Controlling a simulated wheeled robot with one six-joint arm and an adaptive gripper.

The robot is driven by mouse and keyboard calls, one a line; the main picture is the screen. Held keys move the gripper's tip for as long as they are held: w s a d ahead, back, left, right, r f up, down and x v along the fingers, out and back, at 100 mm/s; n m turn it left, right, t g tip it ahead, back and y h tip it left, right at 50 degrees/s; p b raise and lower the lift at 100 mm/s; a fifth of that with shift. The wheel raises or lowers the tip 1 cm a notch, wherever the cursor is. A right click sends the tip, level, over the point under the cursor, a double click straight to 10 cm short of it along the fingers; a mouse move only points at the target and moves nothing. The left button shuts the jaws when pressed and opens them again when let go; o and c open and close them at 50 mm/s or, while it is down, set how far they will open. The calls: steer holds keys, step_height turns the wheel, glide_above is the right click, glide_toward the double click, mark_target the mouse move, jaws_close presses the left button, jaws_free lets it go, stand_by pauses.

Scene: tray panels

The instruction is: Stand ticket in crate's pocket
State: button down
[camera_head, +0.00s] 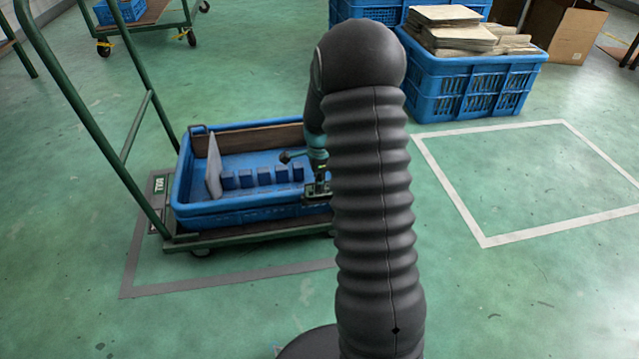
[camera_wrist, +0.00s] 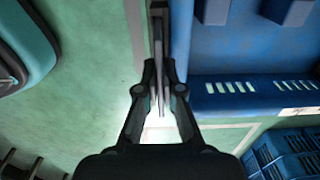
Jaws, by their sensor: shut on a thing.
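My gripper (camera_wrist: 159,78) is shut on a thin, dark, flat piece, probably the ticket (camera_wrist: 158,28), seen nearly edge-on in the wrist view. In the head view my gripper (camera_head: 318,188) is at the right part of the blue crate (camera_head: 250,213), near its front rim, partly hidden by my arm. In the wrist view the held piece is just left of the blue crate wall (camera_wrist: 182,40); I cannot tell whether they touch. I cannot make out the pocket clearly.
The crate sits on a green trolley (camera_head: 250,236). A grey panel (camera_head: 213,165) stands upright inside at the left, beside a row of blue blocks (camera_head: 264,176). Another blue crate (camera_head: 470,85) with cardboard is at the back right. The white-outlined floor area (camera_head: 540,180) is clear.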

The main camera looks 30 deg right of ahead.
steer(key=shift+f, duration=0.15)
steer(key=shift+f, duration=0.7)
steer(key=c, duration=1.2)
jaws_free()
steer(key=shift+c, duration=0.2)
step_height(320, 180, up, 12)
